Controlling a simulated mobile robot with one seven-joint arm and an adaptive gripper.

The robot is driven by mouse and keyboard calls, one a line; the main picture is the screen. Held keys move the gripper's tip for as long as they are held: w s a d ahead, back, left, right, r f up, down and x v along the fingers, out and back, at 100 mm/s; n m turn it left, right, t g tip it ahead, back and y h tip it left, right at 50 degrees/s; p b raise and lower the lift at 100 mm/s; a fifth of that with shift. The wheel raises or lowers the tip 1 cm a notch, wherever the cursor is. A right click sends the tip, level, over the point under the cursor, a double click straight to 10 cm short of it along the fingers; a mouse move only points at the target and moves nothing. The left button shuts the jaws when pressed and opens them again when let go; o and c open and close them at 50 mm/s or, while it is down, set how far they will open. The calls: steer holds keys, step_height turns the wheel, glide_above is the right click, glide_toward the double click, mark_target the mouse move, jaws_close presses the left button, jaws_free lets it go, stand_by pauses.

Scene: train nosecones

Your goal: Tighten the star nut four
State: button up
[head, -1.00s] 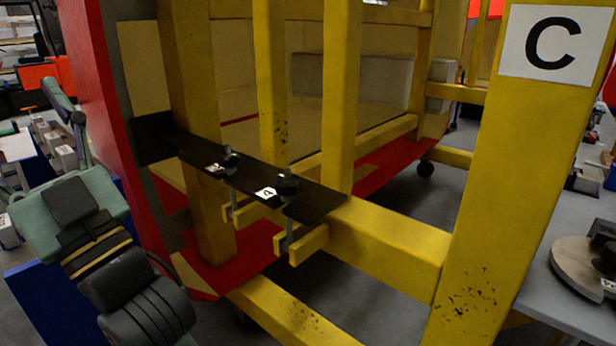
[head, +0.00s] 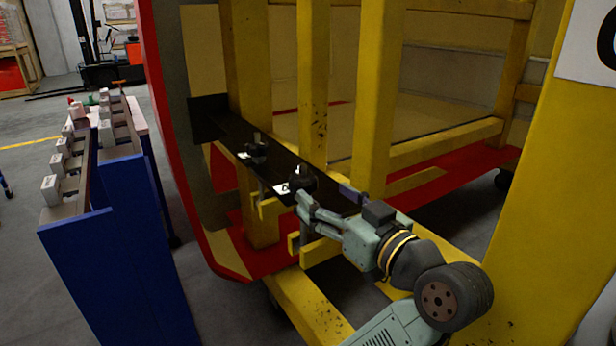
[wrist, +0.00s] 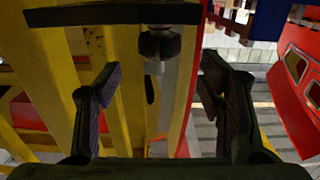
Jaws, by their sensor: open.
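Star nut four, a black knob (head: 301,178), stands on the black plate (head: 235,133) beside a white tag (head: 283,188) whose number is hard to read now. My gripper (head: 326,200) is open and empty, just in front of this nut at the plate's near edge. In the wrist view a dark nut (wrist: 160,46) on a light rod shows between the two spread fingers (wrist: 158,85), apart from both and beyond their tips. It looks like star nut four, but no number shows there. A second black star nut (head: 257,150) with its own tag stands farther along the plate.
Yellow frame posts (head: 312,80) rise close behind the plate, and a thick yellow post (head: 545,190) stands at right. Yellow bars lie below the plate. A blue rack (head: 115,250) with grey parts stands at left, with open floor around it.

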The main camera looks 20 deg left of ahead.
mark_target(310, 185)
steer(key=p+x, duration=0.1)
steer(key=x, duration=0.7)
steer(key=shift+w+a+p, duration=0.2)
steer(key=shift+p, duration=0.15)
steer(key=shift+c, duration=0.4)
steer(key=c, duration=1.1)
